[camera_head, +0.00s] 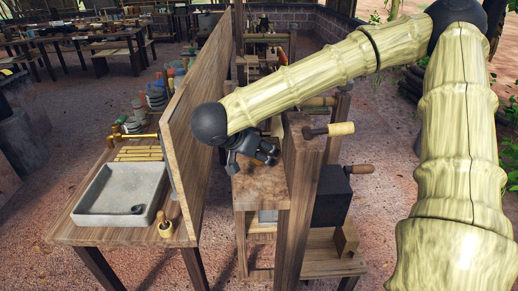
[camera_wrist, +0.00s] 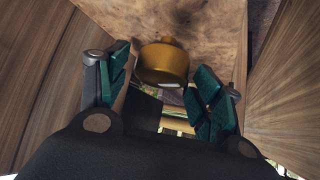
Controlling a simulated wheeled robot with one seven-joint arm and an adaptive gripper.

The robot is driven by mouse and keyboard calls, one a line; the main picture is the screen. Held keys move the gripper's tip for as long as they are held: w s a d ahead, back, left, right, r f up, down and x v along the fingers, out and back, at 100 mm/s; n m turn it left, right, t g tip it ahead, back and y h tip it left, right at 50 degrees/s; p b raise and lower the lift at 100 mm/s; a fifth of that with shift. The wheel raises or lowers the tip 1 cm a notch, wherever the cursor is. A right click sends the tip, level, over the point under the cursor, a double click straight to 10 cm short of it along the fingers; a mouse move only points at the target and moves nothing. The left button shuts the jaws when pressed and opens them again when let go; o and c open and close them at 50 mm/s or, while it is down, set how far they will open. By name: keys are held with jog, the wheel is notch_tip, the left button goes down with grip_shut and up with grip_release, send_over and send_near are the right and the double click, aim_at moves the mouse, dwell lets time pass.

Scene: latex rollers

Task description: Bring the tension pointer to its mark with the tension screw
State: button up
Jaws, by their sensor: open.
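A round brass-coloured knob (camera_wrist: 163,62), which looks like the tension screw's head, shows in the wrist view against a wooden face. My gripper (camera_wrist: 160,76) is open, with one green-padded finger on each side of the knob. A gap shows between the knob and the left finger; whether the right finger touches it I cannot tell. In the head view my gripper (camera_head: 262,151) is at the top of the wooden roller frame (camera_head: 262,188), and the knob is hidden there. I cannot make out the tension pointer or its mark in either view.
A tall wooden panel (camera_head: 205,110) stands close to the left of my gripper. A wooden-handled crank (camera_head: 340,129) and another handle (camera_head: 358,169) stick out to the right.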

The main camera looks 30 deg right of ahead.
jog(key=shift+w+d+f, duration=0.1)
jog(key=shift+d+f, duration=0.2)
jog(key=c, duration=1)
jog(key=shift+r+m+p, duration=0.2)
jog(key=shift+m+p, duration=0.1)
jog(key=shift+p, duration=0.55)
jog(key=shift+f+g, duration=0.25)
jog(key=shift+g, duration=0.05)
jog(key=o, duration=1)
